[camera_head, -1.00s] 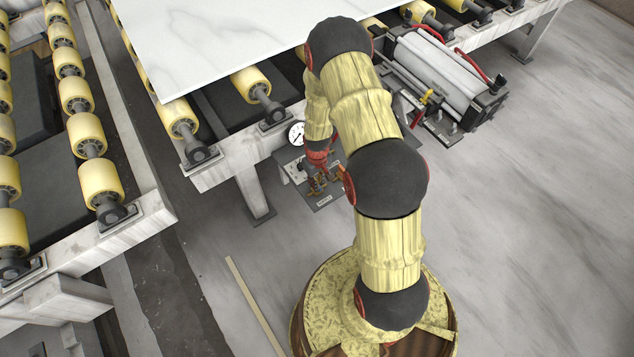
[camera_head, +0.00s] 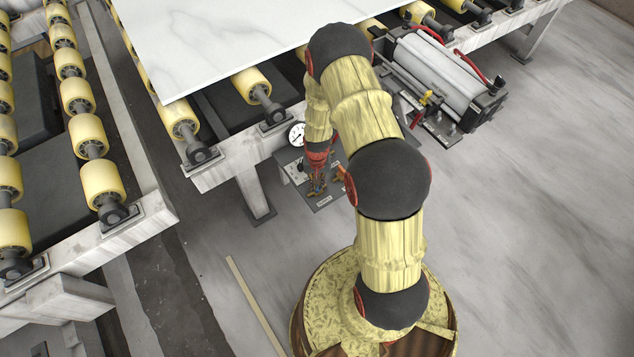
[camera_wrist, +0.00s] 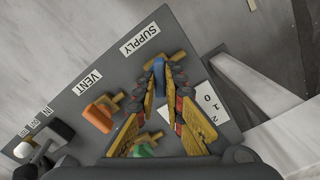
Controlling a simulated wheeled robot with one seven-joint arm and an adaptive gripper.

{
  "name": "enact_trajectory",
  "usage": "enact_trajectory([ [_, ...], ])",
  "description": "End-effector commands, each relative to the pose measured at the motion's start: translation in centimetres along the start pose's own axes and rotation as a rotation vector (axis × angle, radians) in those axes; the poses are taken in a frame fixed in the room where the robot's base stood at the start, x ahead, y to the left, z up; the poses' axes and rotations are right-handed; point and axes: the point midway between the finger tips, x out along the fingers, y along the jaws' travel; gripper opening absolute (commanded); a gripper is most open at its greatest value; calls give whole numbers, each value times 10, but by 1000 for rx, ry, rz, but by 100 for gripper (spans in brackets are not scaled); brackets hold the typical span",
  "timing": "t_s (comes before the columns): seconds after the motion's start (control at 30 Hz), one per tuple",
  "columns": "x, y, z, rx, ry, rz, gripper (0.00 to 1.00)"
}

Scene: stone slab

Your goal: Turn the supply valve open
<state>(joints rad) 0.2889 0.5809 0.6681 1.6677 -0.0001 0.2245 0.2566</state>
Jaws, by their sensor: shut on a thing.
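The supply valve (camera_wrist: 171,94) has a blue handle, seen in the wrist view below the SUPPLY label, with brass-coloured fittings beside it. My gripper (camera_wrist: 167,70) has its two yellow fingers shut on this handle, one on each side. The fingers hide much of the handle, so its exact angle is hard to tell. In the head view, my gripper (camera_head: 317,187) is small and low over the dark valve panel (camera_head: 325,201), partly screened by my arm.
An orange-handled valve (camera_wrist: 98,116) sits by the VENT label, and a green handle (camera_wrist: 145,150) lies below my fingers. A white card with numbers (camera_wrist: 205,108) is close on the right. A gauge (camera_head: 297,133) stands behind the panel, near the roller table frame (camera_head: 225,170).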

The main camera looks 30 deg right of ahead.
Motion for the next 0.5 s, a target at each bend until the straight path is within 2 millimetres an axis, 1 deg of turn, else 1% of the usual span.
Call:
enact_trajectory([
  [0.5,0,0,2,489,-3,2,0],
])
